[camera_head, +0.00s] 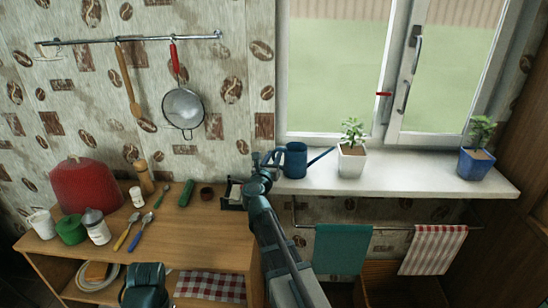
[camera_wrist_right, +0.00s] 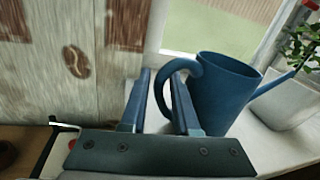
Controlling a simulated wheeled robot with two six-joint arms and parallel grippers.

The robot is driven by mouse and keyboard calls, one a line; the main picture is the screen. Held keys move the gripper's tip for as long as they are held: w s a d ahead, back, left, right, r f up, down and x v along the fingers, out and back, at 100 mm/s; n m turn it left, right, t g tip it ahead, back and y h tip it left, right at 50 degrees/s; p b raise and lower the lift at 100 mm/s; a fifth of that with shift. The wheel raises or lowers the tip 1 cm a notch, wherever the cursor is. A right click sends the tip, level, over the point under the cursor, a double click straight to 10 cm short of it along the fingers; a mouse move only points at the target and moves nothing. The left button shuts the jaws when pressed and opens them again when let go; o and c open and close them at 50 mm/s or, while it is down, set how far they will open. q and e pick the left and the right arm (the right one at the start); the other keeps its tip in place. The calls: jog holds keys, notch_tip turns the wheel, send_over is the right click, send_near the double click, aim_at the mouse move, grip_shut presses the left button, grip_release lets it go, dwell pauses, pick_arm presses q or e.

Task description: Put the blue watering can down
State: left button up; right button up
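The blue watering can (camera_head: 294,160) stands upright at the left end of the white windowsill, its spout pointing right toward a potted plant. It also shows in the right wrist view (camera_wrist_right: 222,95), with its loop handle toward my gripper. My right gripper (camera_head: 262,160) is at the handle side of the can. In the wrist view its two fingers (camera_wrist_right: 162,85) are apart, with part of the handle between them and a gap beside the left finger. The can's base is partly hidden there. My left gripper is not seen; only a part of my left arm shows at the bottom.
A white-potted plant (camera_head: 351,162) stands close to the spout, and a blue-potted plant (camera_head: 477,160) at the sill's right end. The windowsill (camera_head: 415,177) is clear between them. A wooden counter (camera_head: 190,240) with a red bread box (camera_head: 85,185) and small kitchenware is at left.

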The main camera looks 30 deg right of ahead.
jog(key=shift+o, duration=0.6)
jog(key=shift+r, duration=0.25)
jog(key=v, duration=1.2)
jog(key=shift+f, duration=0.15)
